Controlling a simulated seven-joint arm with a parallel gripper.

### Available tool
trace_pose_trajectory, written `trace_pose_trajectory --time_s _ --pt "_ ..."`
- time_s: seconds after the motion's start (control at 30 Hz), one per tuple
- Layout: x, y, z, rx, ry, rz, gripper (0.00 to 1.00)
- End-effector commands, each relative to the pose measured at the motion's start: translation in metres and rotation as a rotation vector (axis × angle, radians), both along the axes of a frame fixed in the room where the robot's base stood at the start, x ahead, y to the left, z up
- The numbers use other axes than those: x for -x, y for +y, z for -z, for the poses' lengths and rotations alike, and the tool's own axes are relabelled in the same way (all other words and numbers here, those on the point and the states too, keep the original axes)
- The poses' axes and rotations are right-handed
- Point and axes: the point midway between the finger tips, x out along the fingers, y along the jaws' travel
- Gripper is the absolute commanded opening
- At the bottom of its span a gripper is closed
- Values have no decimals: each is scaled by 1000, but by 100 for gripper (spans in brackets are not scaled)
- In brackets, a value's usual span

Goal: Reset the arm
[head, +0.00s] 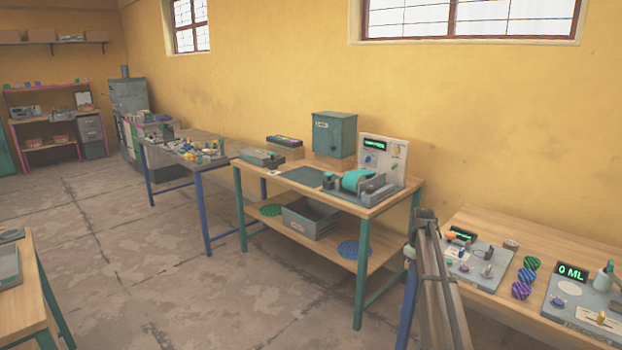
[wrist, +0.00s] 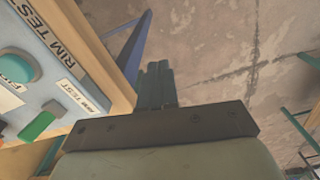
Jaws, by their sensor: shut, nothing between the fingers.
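My gripper (wrist: 157,84) shows in the wrist view, with its dark fingers together and nothing between them. Past the fingers there is bare concrete floor. In the head view my arm rises at the lower right, in front of the gap between two wooden tables, and the fingers are hard to make out there. The plate press is hard to pick out by name. A grey machine with a teal roller (head: 356,180) stands on the middle table, beside a white panel with a green display (head: 383,155).
The right table (head: 560,228) carries grey devices, one reading "0 ML" (head: 572,273), and several patterned discs. A panel labelled "RIM TEST" (wrist: 60,55) lies left of the fingers in the wrist view. A teal box (head: 334,135) stands on the middle table.

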Motion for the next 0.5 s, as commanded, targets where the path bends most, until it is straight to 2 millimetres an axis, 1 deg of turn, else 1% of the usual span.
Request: trace_pose_trajectory --time_s 0.03,0.1,0.17,0.2,0.27,0.3,0.37,0.4,0.47,0.5 --pt "28 20 24 -1 4 30 0" --pt "53 42 53 0 4 82 0" --pt "75 60 76 0 4 127 0" --pt "91 72 91 -1 4 157 0" --pt "115 88 111 0 4 202 0" --pt "131 99 124 0 2 231 0" --pt "156 114 142 0 2 276 0" --pt "174 124 153 0 2 306 0" --pt "200 138 168 0 2 351 0" --pt "216 147 177 -1 1 379 0"
